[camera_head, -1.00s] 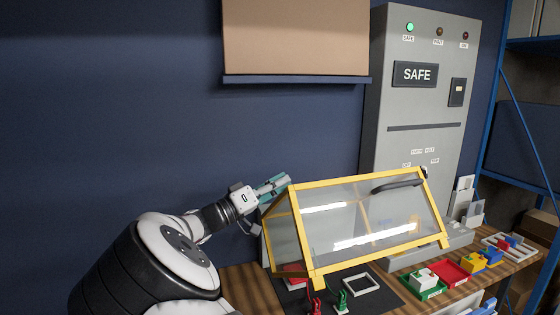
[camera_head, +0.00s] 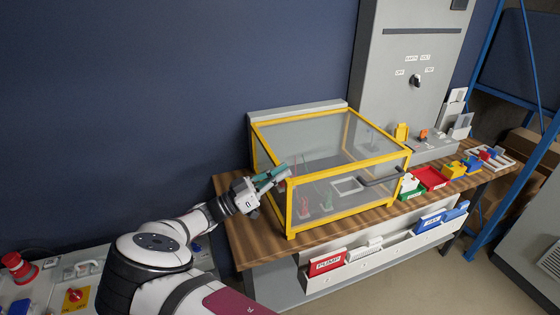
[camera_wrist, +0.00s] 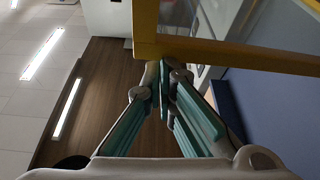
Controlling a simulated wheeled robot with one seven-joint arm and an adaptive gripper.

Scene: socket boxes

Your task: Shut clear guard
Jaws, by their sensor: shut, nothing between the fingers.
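The clear guard (camera_head: 335,191) is a yellow-framed box with see-through panels and a dark grey handle (camera_head: 382,178) at its front right. It stands over the dark mat area on the wooden bench, its top about level and its lower front edge at the bench top. Red and green parts and a white frame show through it. My gripper (camera_head: 281,174) is shut and empty at the guard's left front, by the upper yellow edge. In the wrist view the shut fingertips (camera_wrist: 165,70) are right at a yellow corner of the frame (camera_wrist: 150,48); I cannot tell whether they touch.
The grey cabinet (camera_head: 405,95) stands behind the wooden bench (camera_head: 238,232). Red, green, blue and yellow parts and trays (camera_head: 432,178) lie right of the guard. A white rack with labelled bins (camera_head: 328,262) hangs at the bench front. A panel with a red button (camera_head: 18,266) is at lower left.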

